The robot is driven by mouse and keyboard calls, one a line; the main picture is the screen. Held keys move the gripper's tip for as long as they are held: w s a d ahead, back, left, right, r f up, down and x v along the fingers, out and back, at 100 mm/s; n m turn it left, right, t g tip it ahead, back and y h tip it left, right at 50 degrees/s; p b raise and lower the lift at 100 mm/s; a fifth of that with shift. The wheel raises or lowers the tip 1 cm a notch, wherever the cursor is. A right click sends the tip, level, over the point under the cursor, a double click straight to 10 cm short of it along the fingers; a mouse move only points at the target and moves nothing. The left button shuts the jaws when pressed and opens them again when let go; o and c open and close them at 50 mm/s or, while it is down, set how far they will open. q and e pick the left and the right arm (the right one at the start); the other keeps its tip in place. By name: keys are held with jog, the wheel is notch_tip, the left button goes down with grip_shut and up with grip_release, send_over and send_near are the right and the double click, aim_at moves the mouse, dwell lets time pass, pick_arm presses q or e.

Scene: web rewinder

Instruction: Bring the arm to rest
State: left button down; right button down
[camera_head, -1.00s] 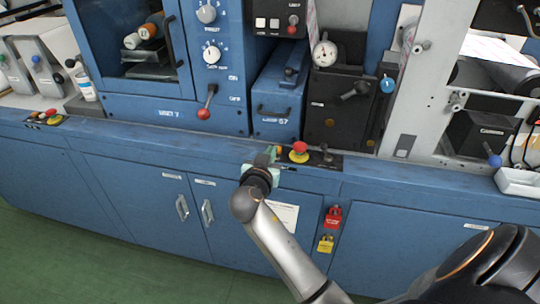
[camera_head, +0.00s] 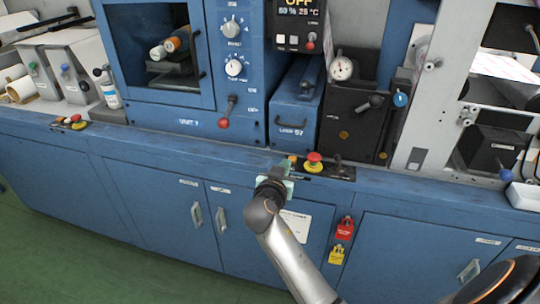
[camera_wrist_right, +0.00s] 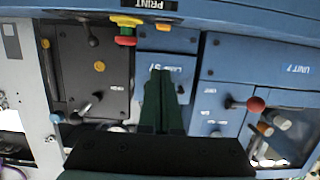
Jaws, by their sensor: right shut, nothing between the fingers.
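My right arm reaches up from the bottom of the head view. Its gripper (camera_head: 280,168) is in front of the blue cabinet's top edge, left of the red emergency button (camera_head: 314,157) on its yellow base. In the right wrist view the two dark green fingers (camera_wrist_right: 163,95) are together with nothing between them. That view is upside down, and the red button (camera_wrist_right: 125,40) shows at its upper left, apart from the fingers. My left gripper is in neither view.
A red padlock (camera_head: 345,228) and a yellow padlock (camera_head: 336,255) hang on the cabinet front. Green floor lies at the lower left.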

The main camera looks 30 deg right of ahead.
jog(key=s+a+f+n+y+p, duration=0.2)
jog(key=s+a+f+n+y, duration=0.2)
jog(key=f, duration=0.3)
jog(key=s+a+f+n+y+p, duration=0.1)
jog(key=s+a+f+n+y, duration=0.3)
jog(key=f, duration=0.3)
jog(key=s+a+f+n+y+p, duration=0.1)
jog(key=s+a+f+y, duration=0.2)
jog(key=s+a, duration=0.2)
jog(key=s+a+f+n+g+y+p, duration=0.1)
jog(key=s+a, duration=0.4)
jog(key=s, duration=0.6)
notch_tip(320, 180, down, 2)
jog(key=shift+s+a+f+n+y+p, duration=0.15)
jog(key=shift+s+a+n+y+p, duration=0.15)
jog(key=shift+n+y, duration=0.55)
